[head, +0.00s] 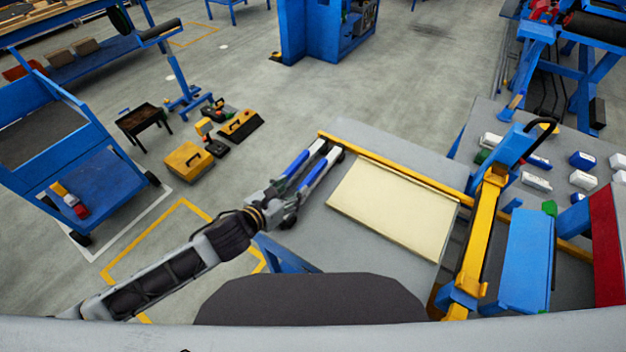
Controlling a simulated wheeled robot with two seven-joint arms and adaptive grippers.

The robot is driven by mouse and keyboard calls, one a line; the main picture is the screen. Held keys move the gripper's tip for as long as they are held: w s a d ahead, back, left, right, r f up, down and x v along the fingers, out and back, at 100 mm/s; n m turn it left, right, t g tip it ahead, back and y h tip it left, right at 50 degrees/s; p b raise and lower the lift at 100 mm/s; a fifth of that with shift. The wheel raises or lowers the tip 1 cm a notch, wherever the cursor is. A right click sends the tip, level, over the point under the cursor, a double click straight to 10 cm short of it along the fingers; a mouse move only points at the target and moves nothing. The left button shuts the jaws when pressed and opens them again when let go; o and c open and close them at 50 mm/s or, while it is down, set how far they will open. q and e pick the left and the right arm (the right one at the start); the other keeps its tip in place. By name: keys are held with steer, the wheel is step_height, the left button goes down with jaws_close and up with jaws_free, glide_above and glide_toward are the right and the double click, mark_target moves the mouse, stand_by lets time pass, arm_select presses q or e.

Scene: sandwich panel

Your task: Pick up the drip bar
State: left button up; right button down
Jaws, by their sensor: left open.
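A long thin yellow bar (400,168) runs along the far edge of a cream panel (390,210) on the grey table (400,135). Nothing is clearly marked as the drip bar, and I cannot tell whether this yellow bar is it. My left gripper (330,150) is open. Its two fingers point away from me at the table's left side, near the left end of the yellow bar. I cannot tell whether they touch it. My right gripper is not in view.
A yellow and blue frame (480,235) stands across the right side of the table. A blue box-like part (525,260) is beside it. Several small white and blue containers (535,181) lie farther right. Yellow toolboxes (188,161) stand on the floor to the left.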

arm_select(q)
steer(key=shift+w+d+f, duration=0.1)
stand_by(0.5)
glide_toward(312, 174)
steer(key=shift+x, duration=1.75)
steer(key=shift+p+x, duration=0.35)
steer(key=shift+x, duration=0.8)
steer(key=shift+d, duration=0.25)
steer(key=shift+w+f, duration=0.1)
steer(key=shift+p+x, duration=0.35)
steer(key=shift+x, duration=2.2)
